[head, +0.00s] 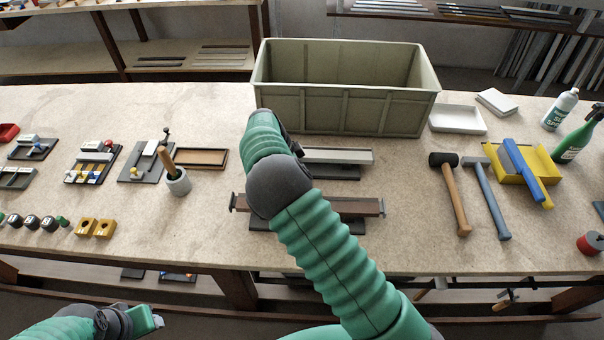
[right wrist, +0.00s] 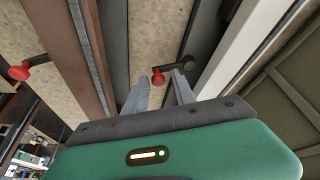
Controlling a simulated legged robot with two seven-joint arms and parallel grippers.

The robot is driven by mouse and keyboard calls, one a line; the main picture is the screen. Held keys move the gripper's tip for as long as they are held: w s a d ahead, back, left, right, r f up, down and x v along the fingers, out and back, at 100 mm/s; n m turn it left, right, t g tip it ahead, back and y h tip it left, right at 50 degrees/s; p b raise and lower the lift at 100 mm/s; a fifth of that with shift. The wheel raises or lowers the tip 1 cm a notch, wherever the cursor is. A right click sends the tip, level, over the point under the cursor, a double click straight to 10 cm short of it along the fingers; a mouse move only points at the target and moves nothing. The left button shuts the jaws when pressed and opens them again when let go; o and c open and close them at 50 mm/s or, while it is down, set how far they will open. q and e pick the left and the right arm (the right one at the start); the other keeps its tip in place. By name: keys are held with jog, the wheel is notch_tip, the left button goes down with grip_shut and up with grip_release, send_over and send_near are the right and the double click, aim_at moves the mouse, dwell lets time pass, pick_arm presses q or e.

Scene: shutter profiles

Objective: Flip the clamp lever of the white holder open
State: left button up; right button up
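The white holder (head: 340,156) is a pale bar on a dark base, behind a brown one in the head view; my right arm hides its left end. In the right wrist view the white bar (right wrist: 245,58) runs diagonally at right. A dark clamp lever with a red knob (right wrist: 158,78) stands beside it. My right gripper (right wrist: 159,86) is open, its two grey fingers on either side of the knob near their tips. I cannot tell whether they touch it. My left gripper (head: 150,318) is low at the left, away from the holder; its fingers are unclear.
A brown holder (head: 340,206) lies nearer; its bar (right wrist: 62,45) and another red knob (right wrist: 20,72) show in the wrist view. A large green-grey crate (head: 345,105) stands behind. Two hammers (head: 455,195) lie right.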

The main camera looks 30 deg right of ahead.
jog(key=shift+o, duration=0.7)
jog(key=v, duration=1.6)
jog(key=shift+w+a+r, duration=0.2)
jog(key=shift+a+r, duration=0.05)
jog(key=shift+r, duration=0.05)
